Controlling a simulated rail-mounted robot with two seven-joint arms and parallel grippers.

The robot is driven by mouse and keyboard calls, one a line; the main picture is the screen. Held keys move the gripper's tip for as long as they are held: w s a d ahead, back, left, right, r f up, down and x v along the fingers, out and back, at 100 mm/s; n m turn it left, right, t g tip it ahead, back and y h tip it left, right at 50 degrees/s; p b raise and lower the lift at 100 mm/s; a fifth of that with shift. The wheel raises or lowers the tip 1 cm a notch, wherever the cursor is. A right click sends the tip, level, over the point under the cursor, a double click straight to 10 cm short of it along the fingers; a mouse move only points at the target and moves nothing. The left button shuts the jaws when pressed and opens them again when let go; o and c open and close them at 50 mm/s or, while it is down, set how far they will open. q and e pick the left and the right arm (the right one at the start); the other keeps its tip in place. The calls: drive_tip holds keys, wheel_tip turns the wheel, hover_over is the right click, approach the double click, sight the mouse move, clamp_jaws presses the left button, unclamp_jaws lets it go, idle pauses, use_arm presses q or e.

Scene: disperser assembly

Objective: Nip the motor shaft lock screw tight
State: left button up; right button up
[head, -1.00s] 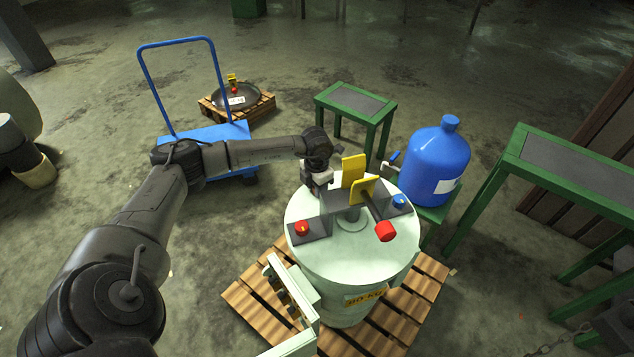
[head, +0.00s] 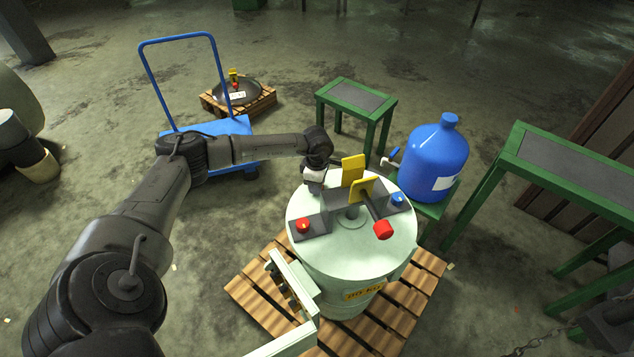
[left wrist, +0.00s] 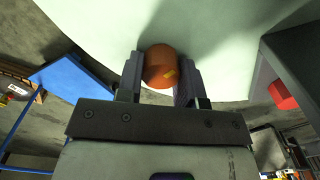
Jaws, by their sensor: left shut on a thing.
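A pale green drum-shaped vessel (head: 385,245) stands on a pallet, with dark brackets, yellow plates (head: 353,169) and coloured knobs on its lid. My left gripper (head: 313,190) reaches in from the left and is low at the lid's back left edge. A red knob with a yellow mark (head: 303,226) sits on the left bracket. My right gripper is not in view.
A red knob (head: 383,230) ends a dark rod on the lid, and a blue knob (head: 397,199) sits at the right. A blue canister (head: 436,165) stands close by at the right. A blue trolley (head: 215,126) and green stands (head: 357,97) are behind.

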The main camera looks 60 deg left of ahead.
use_arm(q)
drive_tip(key=shift+w+r+m, duration=0.1)
drive_tip(key=shift+m, duration=1.5)
drive_tip(key=o, duration=0.9)
drive_tip(key=shift+r+p, duration=1.9)
drive_tip(key=shift+r, duration=4.95)
